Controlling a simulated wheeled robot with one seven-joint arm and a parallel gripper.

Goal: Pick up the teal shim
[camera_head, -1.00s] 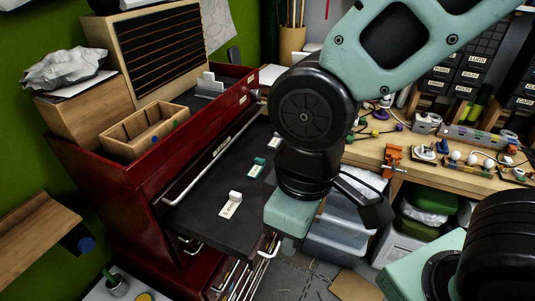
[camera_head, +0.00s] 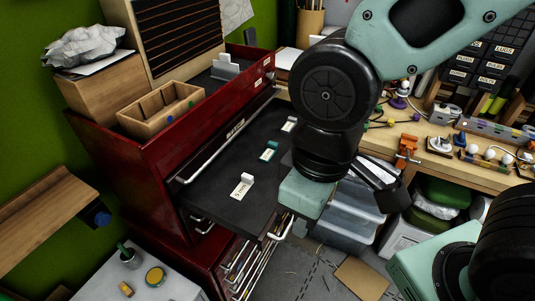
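The teal shim (camera_head: 272,146) is a small teal block on the dark surface of the pulled-out drawer (camera_head: 222,192) of the red tool chest. A pale label lies at its near side. A white block (camera_head: 247,179) with a label lies closer to the front of the drawer, and a pale labelled piece (camera_head: 289,124) lies farther back. My gripper (camera_head: 388,190) is to the right of the drawer, apart from the teal shim. Its fingers are dark and partly seen edge-on, so their opening is unclear.
The red chest (camera_head: 135,165) carries a wooden divided box (camera_head: 160,110). A workbench (camera_head: 463,169) with an orange clamp (camera_head: 406,150) stands at right, with bins (camera_head: 345,215) below. A grey-topped surface (camera_head: 165,260) is at lower left.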

